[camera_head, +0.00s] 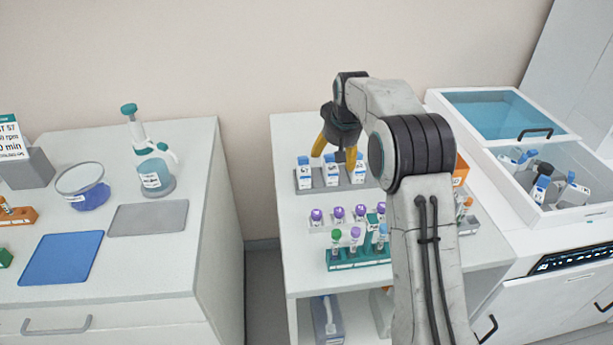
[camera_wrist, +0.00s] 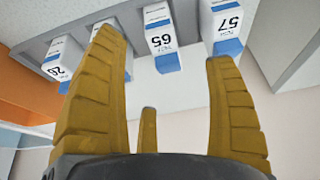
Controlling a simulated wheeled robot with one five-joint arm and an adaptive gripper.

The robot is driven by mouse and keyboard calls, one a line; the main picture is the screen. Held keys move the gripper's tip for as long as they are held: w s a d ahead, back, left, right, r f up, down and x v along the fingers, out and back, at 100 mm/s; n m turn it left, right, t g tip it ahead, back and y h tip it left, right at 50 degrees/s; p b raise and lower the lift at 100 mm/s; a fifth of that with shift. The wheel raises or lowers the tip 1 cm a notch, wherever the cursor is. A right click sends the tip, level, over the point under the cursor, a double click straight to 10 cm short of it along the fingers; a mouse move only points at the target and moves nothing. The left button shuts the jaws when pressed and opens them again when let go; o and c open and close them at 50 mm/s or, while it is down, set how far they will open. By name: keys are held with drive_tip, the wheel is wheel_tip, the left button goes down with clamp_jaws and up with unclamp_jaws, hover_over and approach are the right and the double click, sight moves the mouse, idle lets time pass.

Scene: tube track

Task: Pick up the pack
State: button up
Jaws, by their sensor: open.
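Several white packs with blue tops and numbered labels stand in a row on a grey rack (camera_head: 340,187) at the back of the middle table. The left pack (camera_head: 304,172), the middle pack (camera_head: 332,172) and the right pack (camera_head: 358,170) show in the head view. In the wrist view the pack marked 65 (camera_wrist: 160,35) lies between my fingertips, with the pack marked 57 (camera_wrist: 225,25) to the right and one marked 20 (camera_wrist: 62,68) to the left. My gripper (camera_head: 335,154) is open and empty near the middle pack; it also shows in the wrist view (camera_wrist: 166,48). The left finger partly hides another pack.
In front of the packs are purple-capped tubes (camera_head: 338,214) and a green tube rack (camera_head: 350,262). An orange box (camera_head: 461,170) is behind my arm. An open white chest (camera_head: 570,205) stands right; a left counter holds a blue mat (camera_head: 62,258).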

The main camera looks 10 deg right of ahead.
sight(334, 164)
drive_tip(key=shift+w+a+f, duration=0.3)
drive_tip(key=shift+f, duration=0.3)
drive_tip(key=shift+s+d+p+x, duration=0.1)
drive_tip(key=shift+d+p+x, duration=0.15)
drive_tip(key=shift+x, duration=0.7)
drive_tip(key=shift+s+d+p+x, duration=0.1)
drive_tip(key=shift+p+x, duration=0.15)
drive_tip(key=shift+x, duration=0.7)
drive_tip(key=shift+p+x, duration=1.05)
drive_tip(key=shift+x, duration=0.4)
drive_tip(key=shift+c, duration=0.3)
drive_tip(key=c, duration=1.2)
drive_tip(key=shift+c, duration=0.6)
drive_tip(key=shift+r, duration=0.15)
